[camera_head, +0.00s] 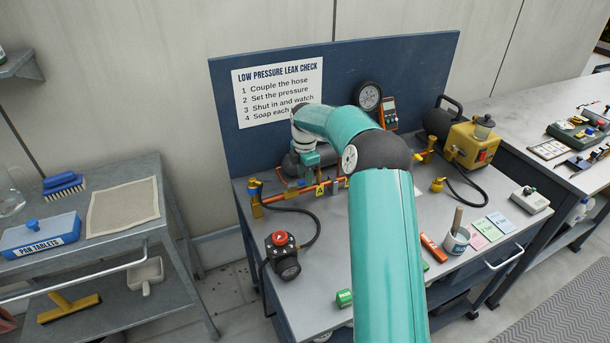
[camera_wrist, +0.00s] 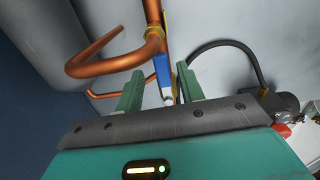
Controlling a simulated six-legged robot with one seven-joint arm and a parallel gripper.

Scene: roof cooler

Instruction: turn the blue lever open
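The blue lever (camera_wrist: 162,68) shows in the wrist view beside a copper pipe (camera_wrist: 152,18) with yellow fittings. Its pale end points toward my gripper (camera_wrist: 159,74). My gripper is open, with one teal finger on either side of the lever in that view. I see a gap on both sides; I cannot tell how deep the lever sits between the fingers.
A black hose (camera_wrist: 232,45) loops close by to a black regulator with a red knob (camera_head: 280,238). A curved copper pipe (camera_wrist: 105,65) stands near the left finger. The blue back panel (camera_head: 228,110) rises behind.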

